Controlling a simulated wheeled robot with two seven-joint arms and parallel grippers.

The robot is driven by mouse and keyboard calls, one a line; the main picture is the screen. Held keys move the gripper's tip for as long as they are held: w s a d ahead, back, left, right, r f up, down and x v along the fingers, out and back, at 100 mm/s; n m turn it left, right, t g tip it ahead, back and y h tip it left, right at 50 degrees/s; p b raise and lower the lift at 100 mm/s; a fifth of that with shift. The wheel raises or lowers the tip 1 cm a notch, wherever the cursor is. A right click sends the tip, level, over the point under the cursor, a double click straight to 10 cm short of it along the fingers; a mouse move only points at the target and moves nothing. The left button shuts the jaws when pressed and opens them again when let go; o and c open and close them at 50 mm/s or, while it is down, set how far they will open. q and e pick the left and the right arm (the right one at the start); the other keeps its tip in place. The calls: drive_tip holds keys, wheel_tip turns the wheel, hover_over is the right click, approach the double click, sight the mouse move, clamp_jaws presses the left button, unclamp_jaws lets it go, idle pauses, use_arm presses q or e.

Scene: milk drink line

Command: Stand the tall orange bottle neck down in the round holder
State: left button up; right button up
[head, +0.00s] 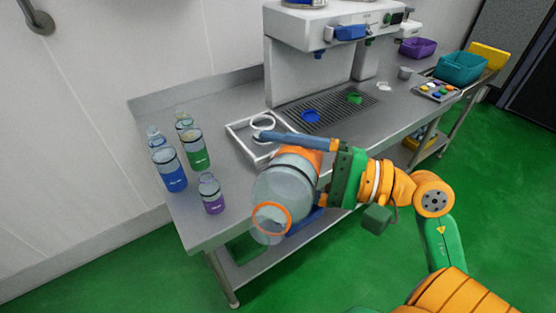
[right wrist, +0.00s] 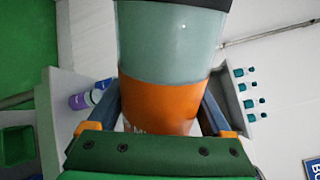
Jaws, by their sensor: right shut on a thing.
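My right gripper (head: 305,170) is shut around the orange label of the tall clear bottle (head: 285,187). The bottle is held tilted in the air at the front edge of the counter. Its clear end with an orange ring points toward the lower left of the head view. In the right wrist view the orange label (right wrist: 158,105) sits between the two blue fingers. A white tray (head: 236,132) on the counter holds a round white ring (head: 263,121), which looks like the round holder. The arm and gripper partly cover the tray. My left gripper is not in view.
Blue (head: 170,170), green (head: 194,150) and purple (head: 211,195) labelled bottles stand at the counter's left end. A drink machine (head: 335,25) with a drip grate stands behind. A teal bin (head: 460,68) and a purple bin (head: 418,47) stand at the far right.

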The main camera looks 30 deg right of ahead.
drive_tip(key=n, duration=1)
drive_tip(key=shift+n, duration=0.3)
wheel_tip(320, 180, down, 2)
drive_tip(key=n+b, duration=0.3)
drive_tip(key=b, duration=0.4)
drive_tip(key=shift+s, duration=0.1)
drive_tip(key=shift+s+a+r+n+b, duration=0.15)
drive_tip(key=shift+s+r+n+b, duration=0.1)
drive_tip(key=shift+n+b, duration=0.85)
drive_tip(key=shift+w+r+n, duration=0.4)
drive_tip(key=shift+w+r, duration=0.1)
drive_tip(key=shift+r, duration=0.05)
drive_tip(key=shift+w+d, duration=0.25)
drive_tip(key=shift+d, duration=0.05)
drive_tip(key=n+b, duration=0.2)
drive_tip(key=b, duration=0.1)
drive_tip(key=s+n+b, duration=0.1)
drive_tip(key=n+b, duration=0.2)
drive_tip(key=shift+s+a+f, duration=0.1)
drive_tip(key=shift+a+f, duration=0.1)
drive_tip(key=shift+r+n, duration=0.2)
drive_tip(key=shift+n, duration=0.2)
drive_tip(key=shift+w+d+r, duration=0.1)
drive_tip(key=shift+w+r, duration=0.05)
drive_tip(key=shift+w, duration=0.2)
drive_tip(key=shift+s, duration=0.1)
